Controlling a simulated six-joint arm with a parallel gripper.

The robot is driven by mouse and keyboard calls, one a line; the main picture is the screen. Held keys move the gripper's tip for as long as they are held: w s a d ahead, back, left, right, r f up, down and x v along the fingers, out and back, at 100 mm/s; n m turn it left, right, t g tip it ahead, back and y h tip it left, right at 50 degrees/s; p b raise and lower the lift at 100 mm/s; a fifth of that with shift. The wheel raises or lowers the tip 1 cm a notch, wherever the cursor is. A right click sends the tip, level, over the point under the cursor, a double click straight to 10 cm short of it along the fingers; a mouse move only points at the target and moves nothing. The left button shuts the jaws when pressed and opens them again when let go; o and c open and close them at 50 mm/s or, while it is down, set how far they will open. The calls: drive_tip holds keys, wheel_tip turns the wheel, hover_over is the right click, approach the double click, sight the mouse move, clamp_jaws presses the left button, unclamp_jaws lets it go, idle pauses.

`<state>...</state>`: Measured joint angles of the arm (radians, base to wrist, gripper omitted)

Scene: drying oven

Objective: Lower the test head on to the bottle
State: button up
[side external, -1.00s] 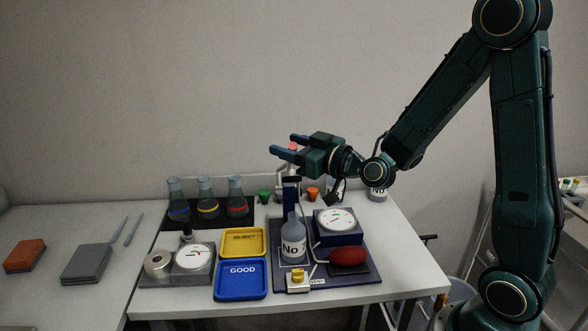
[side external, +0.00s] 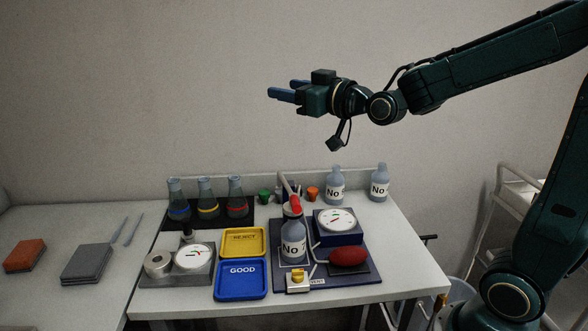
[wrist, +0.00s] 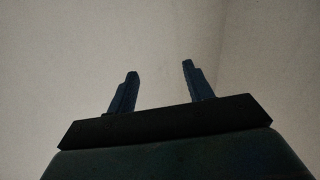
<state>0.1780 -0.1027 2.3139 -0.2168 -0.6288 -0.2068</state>
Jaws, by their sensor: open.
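The bottle (side external: 293,241), grey-blue with a "No" label, stands upright on the dark test stand board (side external: 359,281). The test head's lever (side external: 285,185) slopes down toward the bottle, and its red grip (side external: 295,208) is at the height of the bottle's top. The head appears to sit on the bottle's mouth; the exact contact is too small to tell. My gripper (side external: 281,90) is high above the bench, well clear of the bottle and head. In the wrist view its two fingers (wrist: 158,85) are apart with only bare wall between and beyond them.
The gauge (side external: 336,220) and red bulb (side external: 348,257) are right of the bottle. The yellow tray (side external: 226,253) and blue "GOOD" tray (side external: 222,293) are left. Flasks (side external: 205,206) and spare bottles (side external: 335,188) stand behind. The air around my gripper is free.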

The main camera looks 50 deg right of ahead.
wheel_tip(320, 180, up, 5)
drive_tip(key=shift+r, duration=0.15)
drive_tip(key=shift+s, duration=0.1)
drive_tip(key=s+a+f+g, duration=0.1)
drive_tip(key=s+f+g, duration=0.5)
drive_tip(key=s, duration=0.8)
drive_tip(key=s+a+f+g, duration=0.2)
drive_tip(key=s+f+g, duration=0.4)
drive_tip(key=s+f, duration=0.5)
drive_tip(key=s, duration=0.2)
drive_tip(key=shift+s+a+f+m, duration=0.2)
drive_tip(key=shift+s+m, duration=0.2)
